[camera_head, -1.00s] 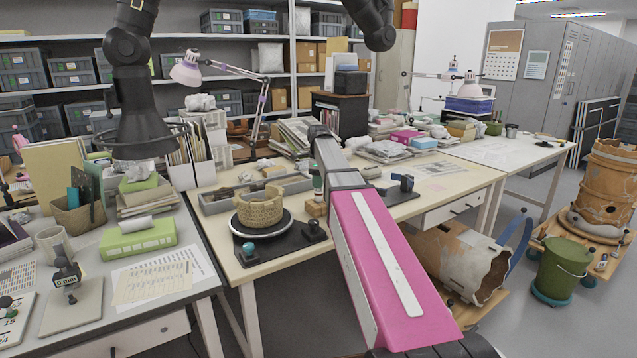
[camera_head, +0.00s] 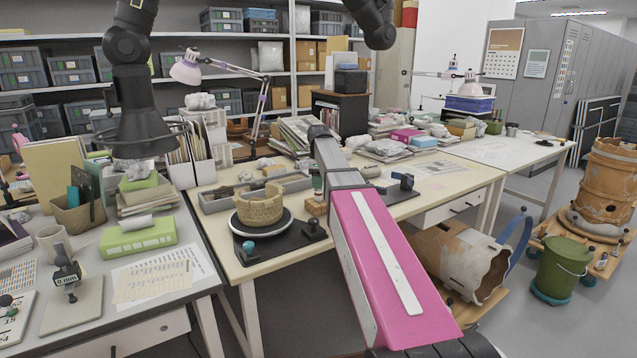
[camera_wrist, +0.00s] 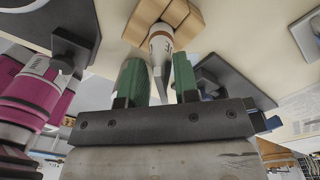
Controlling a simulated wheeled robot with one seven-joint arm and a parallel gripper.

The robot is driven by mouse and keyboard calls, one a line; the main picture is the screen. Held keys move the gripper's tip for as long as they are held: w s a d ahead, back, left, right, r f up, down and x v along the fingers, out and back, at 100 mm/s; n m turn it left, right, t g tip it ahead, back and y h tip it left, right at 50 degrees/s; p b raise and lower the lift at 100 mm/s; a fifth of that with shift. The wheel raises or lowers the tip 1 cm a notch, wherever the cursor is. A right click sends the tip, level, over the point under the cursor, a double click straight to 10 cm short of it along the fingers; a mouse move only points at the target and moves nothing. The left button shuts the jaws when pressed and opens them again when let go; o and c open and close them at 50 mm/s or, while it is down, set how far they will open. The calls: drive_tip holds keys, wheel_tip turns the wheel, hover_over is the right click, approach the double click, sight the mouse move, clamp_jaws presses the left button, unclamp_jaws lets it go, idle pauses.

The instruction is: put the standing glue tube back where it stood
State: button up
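The glue tube (camera_wrist: 161,43) is pale with an orange-brown band and a grey nozzle. In the wrist view its wide end meets a wooden block (camera_wrist: 176,14), and it appears to stand there. My gripper (camera_wrist: 160,75) has two green fingers, spread to either side of the nozzle, with gaps showing between them and it. The fingers look open and not pressed on the tube. In the head view my gripper (camera_head: 317,184) is above the wooden block (camera_head: 314,208) on the table; the tube itself is too small or hidden there to make out.
A woven-looking pot (camera_head: 260,208) sits on a dark round stand left of the block. A grey tray (camera_head: 217,204) lies behind it. A black clamp-like tool (camera_head: 403,182) stands to the right. My pink arm covers the table's front middle.

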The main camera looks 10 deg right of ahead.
drive_tip(key=shift+o, duration=0.9)
drive_tip(key=r, duration=1)
drive_tip(key=shift+w+r, duration=0.1)
drive_tip(key=shift+w, duration=0.1)
drive_tip(key=shift+r, duration=0.3)
